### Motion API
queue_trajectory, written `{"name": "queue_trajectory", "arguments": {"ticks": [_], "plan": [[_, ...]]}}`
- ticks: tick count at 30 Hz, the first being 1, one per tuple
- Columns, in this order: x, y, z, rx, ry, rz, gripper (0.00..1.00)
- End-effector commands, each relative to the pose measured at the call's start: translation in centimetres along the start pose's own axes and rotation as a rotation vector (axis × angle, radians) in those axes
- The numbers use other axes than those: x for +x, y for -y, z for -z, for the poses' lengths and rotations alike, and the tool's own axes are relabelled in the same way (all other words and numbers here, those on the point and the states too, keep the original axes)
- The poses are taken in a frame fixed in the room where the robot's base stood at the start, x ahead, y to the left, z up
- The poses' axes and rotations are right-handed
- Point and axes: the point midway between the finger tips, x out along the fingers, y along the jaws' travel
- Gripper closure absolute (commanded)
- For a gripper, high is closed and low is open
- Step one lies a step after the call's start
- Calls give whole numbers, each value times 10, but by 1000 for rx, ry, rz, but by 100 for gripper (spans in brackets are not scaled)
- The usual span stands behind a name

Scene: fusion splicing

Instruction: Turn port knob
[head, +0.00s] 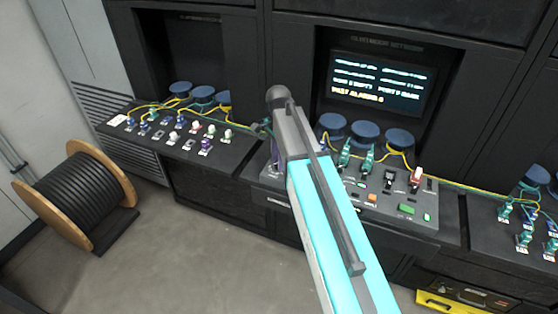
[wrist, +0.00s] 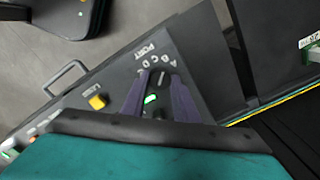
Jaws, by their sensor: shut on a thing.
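The port knob (wrist: 161,83) is a small dark dial with a pale mark on the sloping dark panel, under the word PORT and an arc of small letters. In the wrist view my gripper (wrist: 160,77) has its two purple fingers on either side of the knob, shut on it. A small lit green piece (wrist: 151,99) shows between the fingers. I cannot tell for sure which letter the mark points at. In the head view my arm covers the knob and most of the gripper.
The console (head: 400,208) has switches and a green button. The screen (head: 380,82) behind it shows text. A left panel (head: 160,147) holds several connectors, with yellow cables strung across. A cable reel (head: 75,195) stands on the floor at left. A yellow button (wrist: 97,102) sits near the knob.

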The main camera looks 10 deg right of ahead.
Motion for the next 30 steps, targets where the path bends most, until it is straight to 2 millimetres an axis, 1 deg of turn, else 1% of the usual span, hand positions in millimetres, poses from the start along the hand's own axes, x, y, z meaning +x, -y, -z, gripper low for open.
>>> {"name": "queue_trajectory", "arguments": {"ticks": [6,15,16,18,19,30], "plan": [[0,-1,-1,-34,1,-2,96],[0,-1,-1,-34,2,-2,96],[0,-1,-1,-34,2,-2,68],[0,0,-1,-33,1,-2,56],[0,0,-1,-33,1,-2,54],[-1,0,-1,-33,0,0,54]]}}
